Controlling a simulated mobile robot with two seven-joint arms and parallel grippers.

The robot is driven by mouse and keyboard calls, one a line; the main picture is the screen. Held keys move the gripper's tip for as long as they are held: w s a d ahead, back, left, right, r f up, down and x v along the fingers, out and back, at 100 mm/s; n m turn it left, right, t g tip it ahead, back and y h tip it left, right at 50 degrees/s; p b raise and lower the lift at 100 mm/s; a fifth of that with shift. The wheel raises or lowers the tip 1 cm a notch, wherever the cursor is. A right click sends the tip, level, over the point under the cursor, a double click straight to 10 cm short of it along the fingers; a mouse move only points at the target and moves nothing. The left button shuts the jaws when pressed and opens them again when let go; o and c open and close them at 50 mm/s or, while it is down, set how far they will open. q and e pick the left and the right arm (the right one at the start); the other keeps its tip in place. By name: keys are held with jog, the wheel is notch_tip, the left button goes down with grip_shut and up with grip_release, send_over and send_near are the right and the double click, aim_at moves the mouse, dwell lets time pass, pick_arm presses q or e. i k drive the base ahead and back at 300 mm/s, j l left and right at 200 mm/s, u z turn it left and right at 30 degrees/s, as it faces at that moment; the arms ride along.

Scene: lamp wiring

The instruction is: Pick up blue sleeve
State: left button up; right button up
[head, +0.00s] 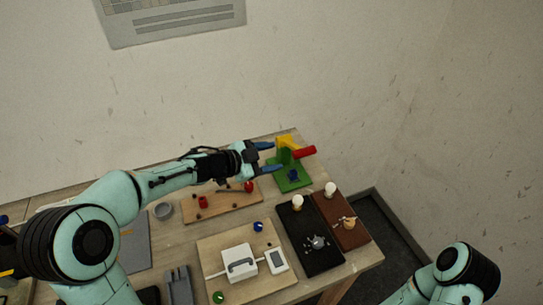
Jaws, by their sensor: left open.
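A small blue piece (293,175), which looks like the blue sleeve, sits low on the green stand (283,158) at the back right of the table. A red sleeve (304,152) sticks out to the right of the stand, below a yellow part (287,140) at its top. My left gripper (271,157) is open and empty, its two blue fingers pointing right, just left of the stand. I cannot tell whether a finger touches the stand. My right gripper is out of view; only part of my right arm shows at lower right.
A wooden board (222,208) with red parts lies under my left arm. Black (320,262) and brown (352,238) boards with bulbs stand right.

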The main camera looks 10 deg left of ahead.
aim_at(293, 174)
jog(key=k, duration=1.5)
